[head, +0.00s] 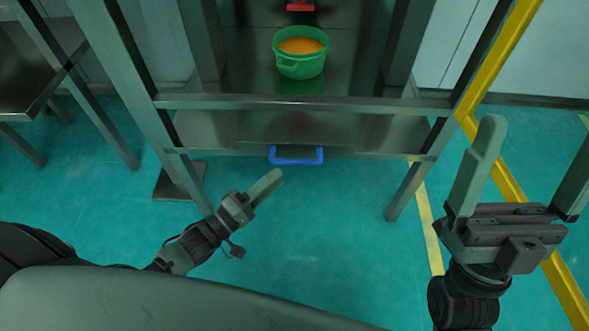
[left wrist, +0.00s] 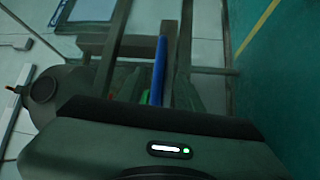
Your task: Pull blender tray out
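The tray (head: 300,127) is a dark metal panel low in the metal frame, with a blue handle (head: 296,162) on its front edge. The blue handle also shows as an upright bar in the left wrist view (left wrist: 158,70). My left gripper (head: 278,176) is just in front of and below the handle's left end, apart from it in the head view. In the left wrist view its dim fingers seem spread on either side of the blue bar. My right gripper (head: 532,155) is open and empty at the right, away from the tray.
A green bucket (head: 299,66) with orange contents stands on the surface above the tray. A crossbar (head: 300,104) runs above the handle, and frame legs (head: 408,190) stand to the sides. A metal table (head: 30,65) is at far left. The floor in front is clear.

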